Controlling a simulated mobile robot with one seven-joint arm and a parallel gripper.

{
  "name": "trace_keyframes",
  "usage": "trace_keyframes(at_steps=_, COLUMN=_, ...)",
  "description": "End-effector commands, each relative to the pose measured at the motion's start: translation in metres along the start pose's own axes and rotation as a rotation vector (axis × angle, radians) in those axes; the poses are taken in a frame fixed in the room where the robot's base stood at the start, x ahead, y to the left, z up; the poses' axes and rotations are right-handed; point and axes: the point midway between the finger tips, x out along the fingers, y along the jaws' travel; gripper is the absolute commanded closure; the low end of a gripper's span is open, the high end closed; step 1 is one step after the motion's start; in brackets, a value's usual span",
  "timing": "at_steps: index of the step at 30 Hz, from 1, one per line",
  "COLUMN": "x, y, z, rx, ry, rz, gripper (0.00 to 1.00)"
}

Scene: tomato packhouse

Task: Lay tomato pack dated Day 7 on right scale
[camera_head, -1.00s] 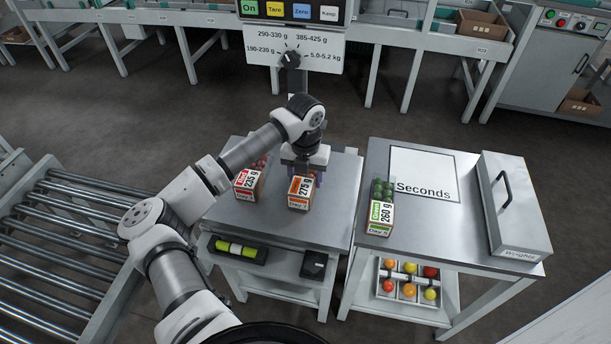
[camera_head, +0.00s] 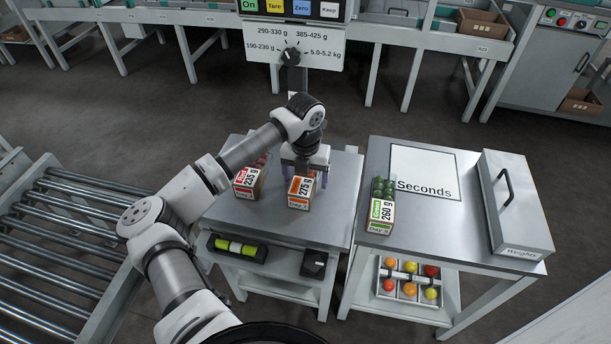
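The tomato pack with an orange label reading 275 g (camera_head: 300,192) stands on the left steel table. My gripper (camera_head: 305,177) is directly over and behind it, pointing down. The visible right finger stands clear of the pack's side, so the gripper looks open; the far finger is partly hidden. A pack with a red label reading 235 g (camera_head: 247,182) stands to its left. A pack with a green label reading 260 g (camera_head: 382,210) stands on the right table. I cannot make out which surface is the right scale.
The left table (camera_head: 320,222) is clear in front of the packs. The right table (camera_head: 440,232) bears a white Seconds sheet (camera_head: 425,165) and a grey Weights box (camera_head: 515,205).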

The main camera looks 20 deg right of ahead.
Motion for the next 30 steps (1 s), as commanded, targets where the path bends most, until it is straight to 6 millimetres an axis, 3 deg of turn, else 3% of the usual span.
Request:
trace_keyframes(at_steps=7, x=-0.001, y=0.0, z=0.0, rx=0.0, ry=0.0, rz=0.0, gripper=0.2)
trace_keyframes(at_steps=11, x=-0.013, y=0.001, z=0.001, rx=-0.001, ry=-0.003, rz=0.001, gripper=0.2)
trace_keyframes(at_steps=24, x=-0.107, y=0.0, z=0.001, rx=0.0, ry=-0.002, rz=0.003, gripper=0.2)
trace_keyframes(at_steps=30, x=-0.132, y=0.0, z=0.0, rx=0.0, ry=0.0, rz=0.001, gripper=0.2)
